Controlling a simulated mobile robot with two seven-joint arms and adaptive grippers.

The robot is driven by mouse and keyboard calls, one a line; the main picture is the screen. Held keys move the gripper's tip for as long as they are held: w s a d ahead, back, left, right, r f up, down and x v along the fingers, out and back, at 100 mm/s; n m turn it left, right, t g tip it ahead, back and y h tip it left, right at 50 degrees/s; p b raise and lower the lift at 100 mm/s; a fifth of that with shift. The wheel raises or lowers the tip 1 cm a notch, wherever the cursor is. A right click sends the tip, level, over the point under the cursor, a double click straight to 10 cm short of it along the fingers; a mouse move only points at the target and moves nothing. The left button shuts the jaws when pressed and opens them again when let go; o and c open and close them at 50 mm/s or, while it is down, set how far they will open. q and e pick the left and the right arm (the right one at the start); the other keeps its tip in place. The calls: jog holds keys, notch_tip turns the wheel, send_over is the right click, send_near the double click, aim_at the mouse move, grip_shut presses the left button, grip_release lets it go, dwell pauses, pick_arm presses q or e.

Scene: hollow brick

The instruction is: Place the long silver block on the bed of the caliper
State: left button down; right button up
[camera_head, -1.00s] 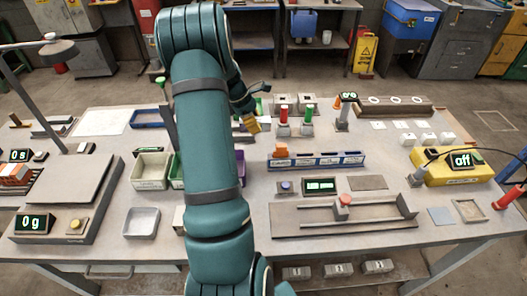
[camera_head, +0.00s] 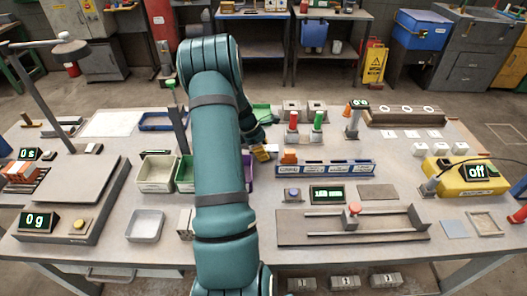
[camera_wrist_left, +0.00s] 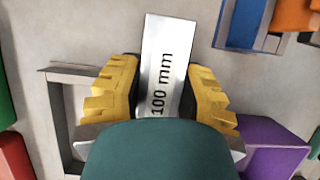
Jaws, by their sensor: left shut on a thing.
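My left gripper (camera_head: 262,153) is over the middle of the table, left of the blue rack. In the left wrist view, its yellow fingers (camera_wrist_left: 160,72) are shut on a long silver block (camera_wrist_left: 167,45) marked "100 mm", with the block's far end sticking out beyond the fingertips. I cannot make out the block in the head view. The caliper's flat grey bed (camera_head: 300,238) lies at the front right, with a rail, jaws and a red knob (camera_head: 354,208). I see nothing on the bed. My right gripper is not in view.
The blue rack (camera_head: 325,169) holds an orange block and stands behind the caliper. A small display (camera_head: 327,194) sits between them. White and green bins (camera_head: 157,174) stand left of my arm, and a purple bin (camera_wrist_left: 272,148) is close to the gripper. A yellow device (camera_head: 455,177) is at the right.

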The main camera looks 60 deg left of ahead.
pick_arm(q)
jog(key=c, duration=1)
grip_release()
jog(key=shift+f, duration=0.1)
jog(key=shift+o, duration=0.2)
